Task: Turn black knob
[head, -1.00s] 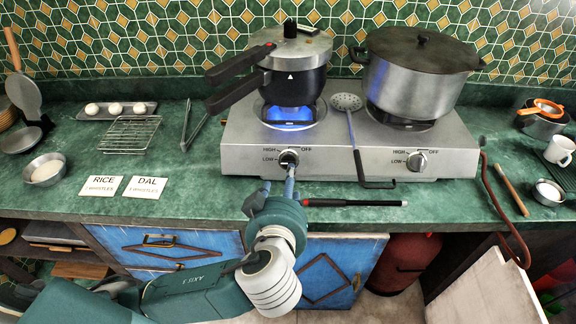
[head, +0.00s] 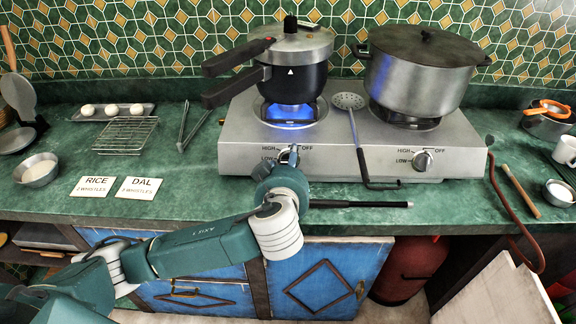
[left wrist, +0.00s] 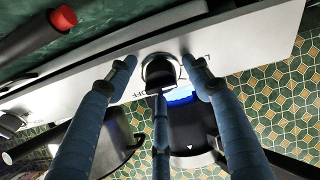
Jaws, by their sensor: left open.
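The black knob (left wrist: 158,74) is on the front panel of the stove, below the left burner. In the left wrist view it sits between the fingertips of my left gripper (left wrist: 160,65), which is open around it. I cannot tell whether the fingers touch it. In the head view my left gripper (head: 283,157) is at the left end of the panel and mostly hides this knob. A blue flame (head: 290,112) burns under the pressure cooker (head: 295,83). My right gripper is not in view.
A large lidded pot (head: 417,80) stands on the right burner. A ladle (head: 352,128) lies between the burners, its handle hanging over the front. A black rod (head: 360,204) lies on the green counter.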

